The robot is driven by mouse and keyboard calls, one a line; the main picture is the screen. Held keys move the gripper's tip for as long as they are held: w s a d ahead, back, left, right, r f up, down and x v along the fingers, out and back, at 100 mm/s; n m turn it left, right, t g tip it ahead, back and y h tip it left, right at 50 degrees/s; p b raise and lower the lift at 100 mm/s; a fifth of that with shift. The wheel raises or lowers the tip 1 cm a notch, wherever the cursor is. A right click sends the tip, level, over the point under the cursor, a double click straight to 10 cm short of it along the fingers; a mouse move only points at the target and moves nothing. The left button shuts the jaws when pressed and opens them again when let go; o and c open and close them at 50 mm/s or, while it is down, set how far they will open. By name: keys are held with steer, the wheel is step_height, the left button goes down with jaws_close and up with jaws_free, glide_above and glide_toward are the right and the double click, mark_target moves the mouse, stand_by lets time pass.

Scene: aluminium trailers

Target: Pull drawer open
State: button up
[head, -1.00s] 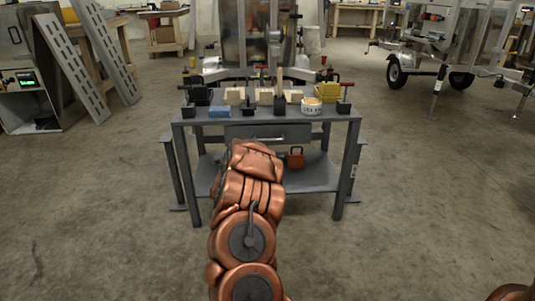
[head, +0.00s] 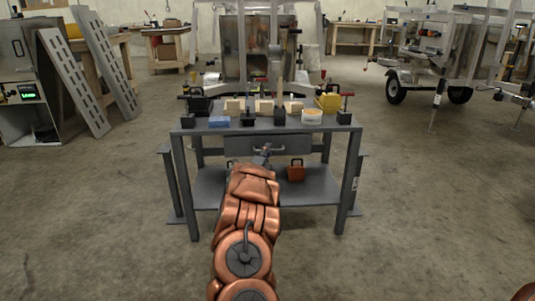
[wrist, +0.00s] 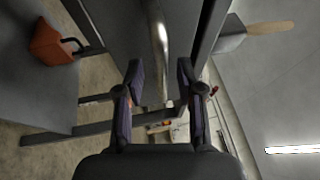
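The grey drawer (head: 236,146) sits under the top of the grey work table (head: 185,131), and it looks closed. Its curved metal handle (wrist: 158,45) shows in the wrist view, running between the fingers' directions and just beyond the fingertips. My gripper (wrist: 158,68) is open, with its two dark fingers apart and nothing between them that I can see clearly. In the head view my gripper (head: 263,153) is in front of the drawer, partly hidden by my copper-coloured arm. The arm also hides part of the drawer front.
Wooden blocks, a blue block (head: 219,122), a yellow item (head: 328,102) and a round tub (head: 312,116) stand on the table top. A red-brown padlock-shaped object (head: 296,170) sits on the lower shelf.

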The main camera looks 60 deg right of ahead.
steer(key=shift+w+d+r, duration=0.1)
steer(key=shift+d+r, duration=0.05)
steer(key=shift+d, duration=0.2)
steer(key=shift+c, duration=0.4)
jaws_close()
